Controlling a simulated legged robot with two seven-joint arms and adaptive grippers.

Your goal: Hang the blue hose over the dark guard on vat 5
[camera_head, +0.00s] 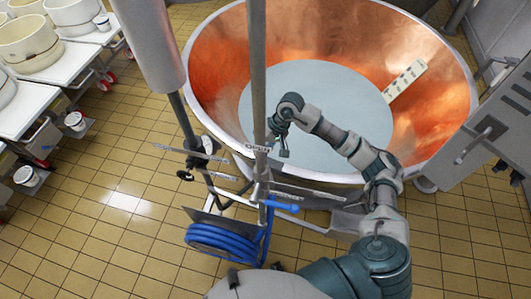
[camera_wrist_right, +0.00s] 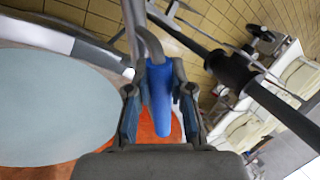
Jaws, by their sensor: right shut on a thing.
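The blue hose (camera_head: 222,243) lies coiled on a holder beside the copper vat (camera_head: 220,75). A blue end piece (camera_wrist_right: 158,95) on a bent grey pipe sits between the fingers of my right gripper (camera_wrist_right: 159,110), which is shut on it. In the head view my right gripper (camera_head: 276,134) is small and partly hidden by a pole, over the near part of the vat. A blue handle-like part (camera_head: 283,206) shows below it. A dark guard (camera_head: 200,146) is on a post left of the vat; a dark sleeve (camera_wrist_right: 232,70) shows in the wrist view. My left gripper is not in view.
A vertical metal pole (camera_head: 258,70) and a thick grey cylinder (camera_head: 150,40) stand at the near left side of the vat. A grey cabinet (camera_head: 490,125) is at the right. White tables (camera_head: 50,70) with tubs are at the left. The tiled floor at lower left is clear.

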